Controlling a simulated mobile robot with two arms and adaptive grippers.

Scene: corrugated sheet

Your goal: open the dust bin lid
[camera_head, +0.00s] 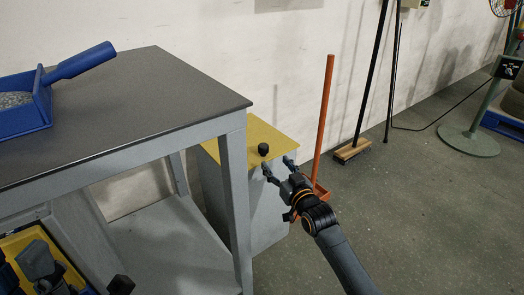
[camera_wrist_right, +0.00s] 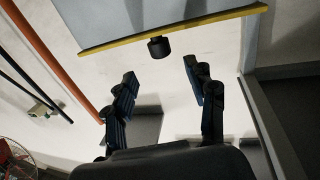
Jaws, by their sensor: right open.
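The dust bin (camera_head: 270,208) is a grey box beside the workbench, with a flat yellow lid (camera_head: 236,137) that lies shut on top. A black round knob (camera_head: 263,149) stands on the lid near its front edge. My right gripper (camera_head: 279,165) is open and empty at the front edge of the lid, just short of the knob. In the right wrist view, the knob (camera_wrist_right: 159,47) lies ahead of and between the two spread fingertips (camera_wrist_right: 160,70), with no contact visible. The yellow lid edge (camera_wrist_right: 190,27) runs behind the knob.
A workbench (camera_head: 150,95) stands left of the bin, its corner close by, with a blue dustpan (camera_head: 25,117) on top. An orange-handled tool (camera_head: 325,120) stands right of the bin. A broom (camera_head: 354,150) leans on the wall.

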